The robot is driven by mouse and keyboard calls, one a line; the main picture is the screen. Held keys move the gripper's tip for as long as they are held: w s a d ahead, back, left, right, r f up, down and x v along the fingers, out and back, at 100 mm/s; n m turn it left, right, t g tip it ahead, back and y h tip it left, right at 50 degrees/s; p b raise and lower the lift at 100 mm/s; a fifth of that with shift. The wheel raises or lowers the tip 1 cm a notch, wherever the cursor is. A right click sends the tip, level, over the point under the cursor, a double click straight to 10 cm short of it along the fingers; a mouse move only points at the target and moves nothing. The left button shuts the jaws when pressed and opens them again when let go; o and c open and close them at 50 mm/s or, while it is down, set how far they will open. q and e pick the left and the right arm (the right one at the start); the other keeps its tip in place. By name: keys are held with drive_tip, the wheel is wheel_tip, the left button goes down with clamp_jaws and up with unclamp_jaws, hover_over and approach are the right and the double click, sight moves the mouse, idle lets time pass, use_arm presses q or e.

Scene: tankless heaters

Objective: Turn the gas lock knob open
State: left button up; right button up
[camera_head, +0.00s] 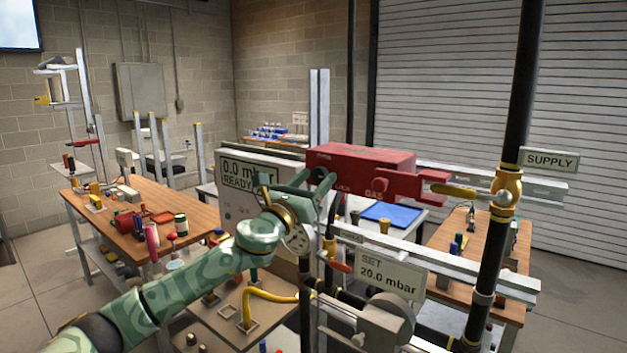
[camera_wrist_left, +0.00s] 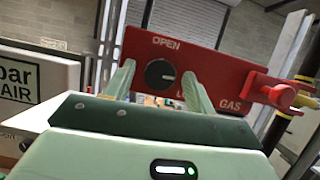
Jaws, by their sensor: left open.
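The gas lock is a red box (camera_head: 365,168) marked GAS, on a rail; it also fills the middle of the left wrist view (camera_wrist_left: 215,80). Its round black knob (camera_wrist_left: 159,74) sits on the front face, below the word OPEN and above a partly hidden label starting with L. A white mark on the knob points right. In the head view the knob (camera_head: 317,176) is small and dark. My left gripper (camera_wrist_left: 158,70) is open, one finger on each side of the knob in the picture, with gaps visible; I cannot tell contact. My right gripper is out of view.
A yellow-handled valve (camera_head: 455,191) and black pipe (camera_head: 492,250) stand right of the box. A pressure gauge (camera_head: 298,238) and a SET 20.0 mbar sign (camera_head: 390,276) are below. A panel reading 0.0 mbar READY (camera_head: 240,172) stands left. A cluttered bench (camera_head: 130,215) is farther left.

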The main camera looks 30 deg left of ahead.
use_arm(q)
drive_tip(key=shift+c, duration=0.2)
drive_tip(key=c, duration=0.9)
drive_tip(key=n+p, duration=0.1)
drive_tip(key=n+y+p, duration=0.1)
drive_tip(key=n, duration=0.1)
drive_tip(key=shift+d+r+y, duration=0.15)
drive_tip(key=shift+r+y, duration=0.05)
drive_tip(key=shift+y, duration=0.1)
drive_tip(key=n+g+y+p, duration=0.1)
drive_tip(key=n+y+p, duration=0.1)
drive_tip(key=n+p, duration=0.3)
drive_tip(key=n+g+y+p, duration=0.2)
drive_tip(key=n+p, duration=0.4)
drive_tip(key=n+g+y+p, duration=0.1)
drive_tip(key=n+p, duration=0.5)
drive_tip(key=shift+d+r+g+y, duration=0.2)
drive_tip(key=shift+r+g+y, duration=0.1)
drive_tip(key=shift+g+y, duration=0.1)
drive_tip(key=shift+f+n+p, duration=0.15)
drive_tip(key=shift+n+p, duration=0.95)
drive_tip(key=shift+p, duration=0.15)
